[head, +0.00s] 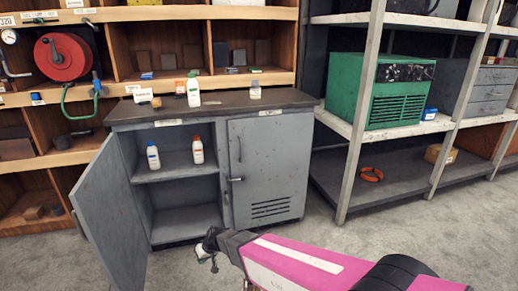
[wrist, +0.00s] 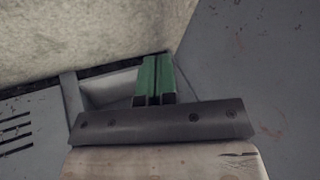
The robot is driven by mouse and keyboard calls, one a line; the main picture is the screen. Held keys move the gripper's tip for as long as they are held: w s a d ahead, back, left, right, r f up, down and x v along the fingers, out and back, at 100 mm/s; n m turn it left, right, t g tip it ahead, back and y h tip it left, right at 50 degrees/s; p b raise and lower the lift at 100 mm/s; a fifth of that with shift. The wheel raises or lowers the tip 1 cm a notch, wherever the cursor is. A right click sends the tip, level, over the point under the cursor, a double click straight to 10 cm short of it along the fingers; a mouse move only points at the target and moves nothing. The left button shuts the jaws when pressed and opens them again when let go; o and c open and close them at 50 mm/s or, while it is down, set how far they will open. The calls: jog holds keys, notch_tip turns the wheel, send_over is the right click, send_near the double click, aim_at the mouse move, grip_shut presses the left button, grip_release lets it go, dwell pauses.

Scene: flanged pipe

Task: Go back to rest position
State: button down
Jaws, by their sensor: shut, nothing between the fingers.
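My gripper (head: 208,246) is at the end of my pink arm, low in front of the grey cabinet (head: 268,165) in the head view. In the wrist view its two green fingers (wrist: 154,80) are together with nothing between them. The cabinet's left door (head: 98,215) stands open and its right door is closed. Two white bottles, one with a blue cap (head: 153,156) and one with an orange cap (head: 197,150), stand on the inner shelf. The lower compartment looks empty. No flanged pipe can be made out.
A white bottle with a green cap (head: 193,92) and a small jar (head: 255,90) stand on the cabinet top. A metal rack (head: 360,120) with a green machine (head: 375,90) stands at right. Grey floor (head: 400,225) is open at the right front.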

jog(key=d+r+m+h, duration=0.2)
jog(key=d+r, duration=0.4)
jog(key=d, duration=0.8)
jog(key=w+d+r+m+h, duration=0.1)
jog(key=d+r, duration=0.5)
jog(key=d, duration=0.9)
jog(key=d+r+m+h, duration=0.2)
jog(key=d+r+m, duration=0.2)
jog(key=d, duration=1.1)
notch_tip(320, 180, up, 2)
jog(key=shift+w+d+r+h, duration=0.25)
jog(key=shift+w+h, duration=0.1)
jog(key=shift+h, duration=0.05)
